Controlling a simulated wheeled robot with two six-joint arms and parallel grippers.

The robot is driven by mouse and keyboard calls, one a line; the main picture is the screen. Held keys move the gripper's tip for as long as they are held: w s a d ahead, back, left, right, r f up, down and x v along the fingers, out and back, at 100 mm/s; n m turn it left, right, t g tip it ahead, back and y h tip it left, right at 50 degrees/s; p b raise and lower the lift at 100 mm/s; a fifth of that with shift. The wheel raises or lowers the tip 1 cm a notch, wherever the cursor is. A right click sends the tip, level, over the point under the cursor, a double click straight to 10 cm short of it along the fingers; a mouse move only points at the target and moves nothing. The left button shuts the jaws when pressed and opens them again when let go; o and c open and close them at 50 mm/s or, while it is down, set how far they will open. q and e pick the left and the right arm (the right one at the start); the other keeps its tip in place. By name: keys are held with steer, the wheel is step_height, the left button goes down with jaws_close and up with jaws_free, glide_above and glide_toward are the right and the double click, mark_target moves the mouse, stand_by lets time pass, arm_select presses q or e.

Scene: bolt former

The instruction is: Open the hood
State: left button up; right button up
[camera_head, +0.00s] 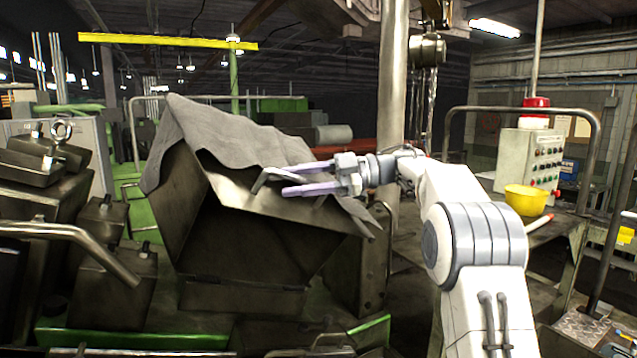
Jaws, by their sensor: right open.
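The hood (232,192) is a dark metal cover on the machine in the middle of the view, with a grey cloth (215,135) draped over its top. Its front panel is tilted, and a dark space shows below its lower edge. A bent metal handle (262,181) stands out from the panel. My right gripper (285,180) reaches in from the right with its two pale purple fingers apart. The fingertips are at the handle's right end, one above and one below it; I cannot tell whether they touch it. My left gripper is out of view.
A yellow bowl (526,200) and a control box (530,158) with a red lamp stand on a bench at the right. A metal post (393,75) rises behind my right arm. Machine blocks and a bent bar (75,236) crowd the left.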

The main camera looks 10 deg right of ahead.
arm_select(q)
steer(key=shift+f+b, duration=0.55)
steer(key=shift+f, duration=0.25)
arm_select(e)
steer(key=s+d, duration=0.1)
steer(key=d, duration=0.7)
steer(key=shift+r, duration=0.35)
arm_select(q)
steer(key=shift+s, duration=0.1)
arm_select(e)
steer(key=shift+s+d, duration=0.15)
